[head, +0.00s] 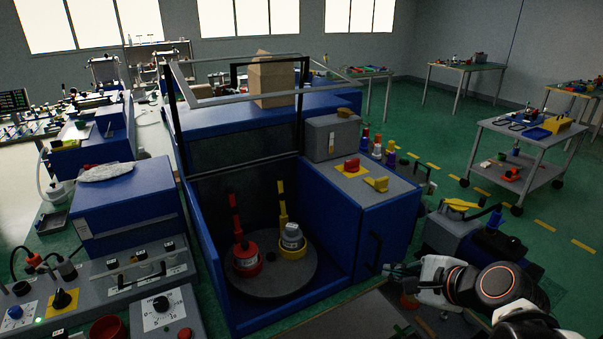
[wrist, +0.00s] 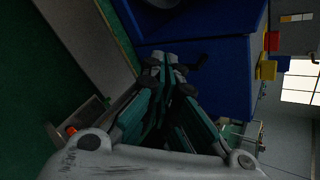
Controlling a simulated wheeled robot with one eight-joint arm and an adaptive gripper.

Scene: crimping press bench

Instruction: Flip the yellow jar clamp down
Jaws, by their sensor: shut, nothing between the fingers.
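The yellow jar clamp (head: 283,204) stands with its lever pointing up, inside the open blue chamber. Its yellow ring (head: 294,253) is around a grey jar (head: 292,237) on the dark round plate (head: 258,285). My gripper (head: 388,268) is outside the chamber, to the right of it and well apart from the clamp. In the wrist view my gripper (wrist: 171,66) is shut, with nothing between the fingers, beside the blue cabinet (wrist: 215,70). The clamp cannot be made out in the wrist view.
A red clamp (head: 235,215) stands with its lever up, left of the yellow one. The chamber has blue side walls and a dark frame (head: 240,164) above. A dark handle (head: 375,248) sticks out from the cabinet front near my gripper. Red and yellow buttons sit on top.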

